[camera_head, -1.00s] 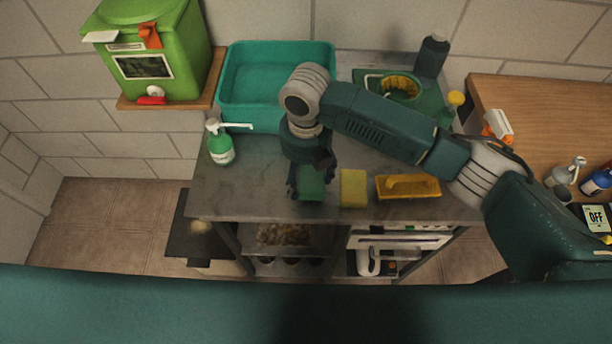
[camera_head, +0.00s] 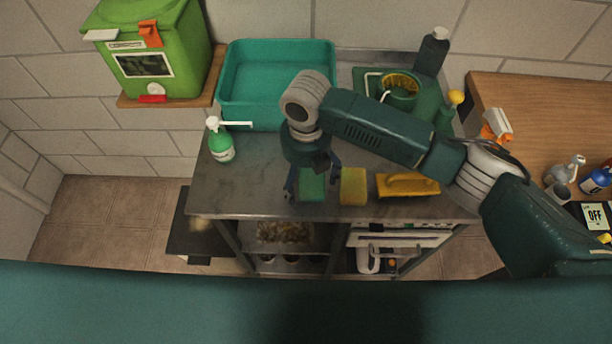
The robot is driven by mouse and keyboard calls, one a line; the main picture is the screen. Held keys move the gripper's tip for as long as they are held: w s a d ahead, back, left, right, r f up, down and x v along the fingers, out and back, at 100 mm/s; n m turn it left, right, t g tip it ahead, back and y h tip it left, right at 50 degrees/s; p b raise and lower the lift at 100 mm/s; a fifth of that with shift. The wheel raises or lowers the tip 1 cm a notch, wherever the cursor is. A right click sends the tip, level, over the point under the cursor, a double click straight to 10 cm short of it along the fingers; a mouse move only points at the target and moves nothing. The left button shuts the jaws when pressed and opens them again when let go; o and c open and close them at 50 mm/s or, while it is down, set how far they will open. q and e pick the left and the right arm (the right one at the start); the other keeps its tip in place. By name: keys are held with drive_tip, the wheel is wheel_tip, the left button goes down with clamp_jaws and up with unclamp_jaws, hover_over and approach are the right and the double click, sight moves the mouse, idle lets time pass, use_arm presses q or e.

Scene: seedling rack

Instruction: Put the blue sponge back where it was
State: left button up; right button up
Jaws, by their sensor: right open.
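A green-teal sponge (camera_head: 312,186) lies near the front edge of the grey counter (camera_head: 240,188); no sponge in view looks clearly blue. My right gripper (camera_head: 311,182) is over it, pointing down, with its fingers spread apart on either side of the sponge. The gripper's wrist hides the sponge's far end. I cannot tell whether a finger still touches it. A yellow sponge (camera_head: 353,187) lies just to the right, a small gap away. My left gripper is not in view.
A yellow brush (camera_head: 408,185) lies right of the yellow sponge. A green pump bottle (camera_head: 220,140) stands at the left, in front of a teal basin (camera_head: 276,118). A dark bottle (camera_head: 431,55) stands at the back right. The counter's front left is clear.

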sight(306, 180)
drive_tip(key=shift+w+r, duration=0.1)
drive_tip(key=shift+r, duration=0.4)
wheel_tip(306, 180, up, 11)
drive_tip(key=b, duration=0.3)
